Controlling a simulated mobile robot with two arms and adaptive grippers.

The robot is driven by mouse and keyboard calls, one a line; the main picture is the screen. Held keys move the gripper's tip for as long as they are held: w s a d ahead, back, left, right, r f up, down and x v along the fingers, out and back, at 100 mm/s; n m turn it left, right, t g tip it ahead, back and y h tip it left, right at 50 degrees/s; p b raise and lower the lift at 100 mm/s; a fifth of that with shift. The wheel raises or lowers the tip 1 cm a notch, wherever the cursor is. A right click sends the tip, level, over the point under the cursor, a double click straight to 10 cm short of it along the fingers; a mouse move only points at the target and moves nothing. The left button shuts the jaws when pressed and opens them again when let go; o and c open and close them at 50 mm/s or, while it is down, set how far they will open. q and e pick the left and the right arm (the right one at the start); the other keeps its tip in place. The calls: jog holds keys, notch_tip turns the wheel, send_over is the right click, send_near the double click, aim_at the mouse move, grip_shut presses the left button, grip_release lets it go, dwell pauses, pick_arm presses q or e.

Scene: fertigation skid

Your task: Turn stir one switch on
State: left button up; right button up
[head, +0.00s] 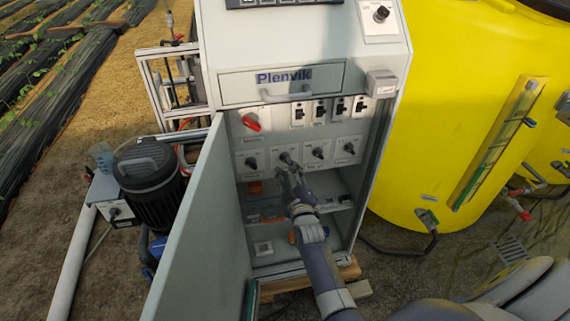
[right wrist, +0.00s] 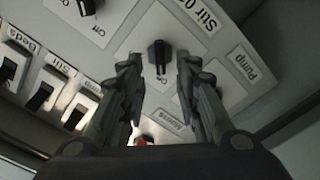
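The stir one switch is a black rotary knob (right wrist: 159,57) on a pale plate, with a partly cut-off "Stir O…" label (right wrist: 200,14) beside it and an "Off" mark next to it. In the head view the knob (head: 285,157) is second from left in the lower row of the cabinet panel. My right gripper (right wrist: 159,65) is open, its two fingers on either side of the knob, with gaps visible on both sides. In the head view the right gripper (head: 289,170) partly covers the area just below the knob. My left gripper is not in view.
The grey cabinet (head: 220,45) has its door (head: 205,225) open to the left. Similar knobs sit on both sides, including one at left (head: 250,162). A red rotary switch (head: 252,121) and several black breakers (head: 319,111) are above. A yellow tank (head: 450,90) stands at right.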

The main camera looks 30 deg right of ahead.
aim_at(285, 161)
jog(key=shift+x, duration=1.95)
grip_shut()
